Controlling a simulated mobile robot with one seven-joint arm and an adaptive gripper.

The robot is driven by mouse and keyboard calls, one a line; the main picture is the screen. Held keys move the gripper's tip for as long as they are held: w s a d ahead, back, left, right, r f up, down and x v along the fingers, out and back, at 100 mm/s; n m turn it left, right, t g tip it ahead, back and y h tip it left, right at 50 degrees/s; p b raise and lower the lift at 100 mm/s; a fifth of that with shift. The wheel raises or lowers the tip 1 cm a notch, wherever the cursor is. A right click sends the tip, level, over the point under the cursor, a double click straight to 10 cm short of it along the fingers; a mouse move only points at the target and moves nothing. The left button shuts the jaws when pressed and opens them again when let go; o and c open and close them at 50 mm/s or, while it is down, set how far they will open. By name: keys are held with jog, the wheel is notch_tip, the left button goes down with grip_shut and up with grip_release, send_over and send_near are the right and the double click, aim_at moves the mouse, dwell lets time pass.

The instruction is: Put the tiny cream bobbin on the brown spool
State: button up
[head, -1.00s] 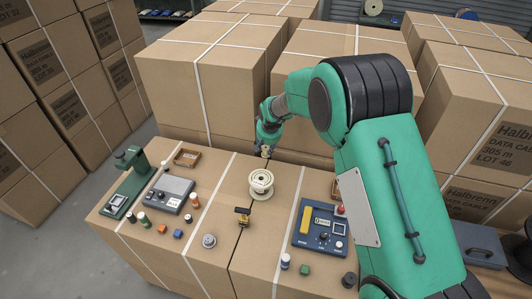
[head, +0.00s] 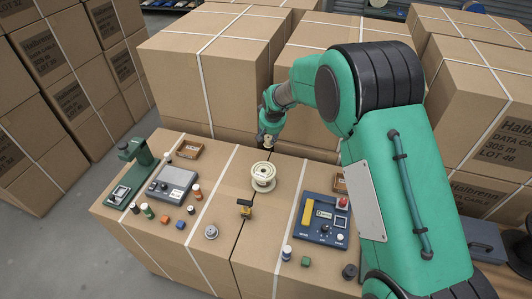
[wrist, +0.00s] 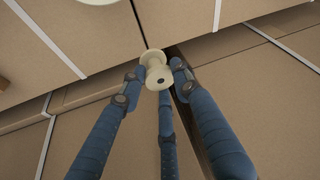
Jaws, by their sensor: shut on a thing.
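My gripper (head: 268,141) is shut on a tiny cream bobbin (wrist: 156,72) and holds it in the air at the fingertips, behind the large cream spool in the head view.
A large cream spool (head: 263,179) stands mid-carton, close below the gripper. A blue control box (head: 320,217) is at right, a grey device (head: 172,184) and a green stand (head: 134,168) at left. Tall cartons (head: 225,75) rise behind.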

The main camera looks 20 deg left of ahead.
jog(key=s+d+r+n+p, duration=0.1)
jog(key=s+d, duration=0.2)
jog(key=s, duration=0.6)
jog(key=s+d+r+n+y+p, duration=0.1)
jog(key=s+d, duration=0.3)
jog(key=s, duration=0.5)
jog(key=s+d+r+n+g+p, duration=0.1)
jog(key=s+d+r+n, duration=0.1)
jog(key=s, duration=0.7)
jog(key=shift+d+p, duration=0.3)
jog(key=shift+d, duration=0.6)
jog(key=shift+a, duration=0.1)
send_over(264, 172)
jog(key=shift+s+d+f+b, duration=0.2)
jog(key=shift+d+f+b, duration=0.1)
jog(key=shift+f, duration=0.35)
jog(key=shift+a, duration=0.1)
jog(key=shift+w+a, duration=0.1)
jog(key=shift+w, duration=0.15)
jog(key=shift+w+f+b, duration=0.1)
jog(key=shift+f+b, duration=0.3)
jog(key=shift+f, duration=1.4)
jog(key=shift+f, duration=0.2)
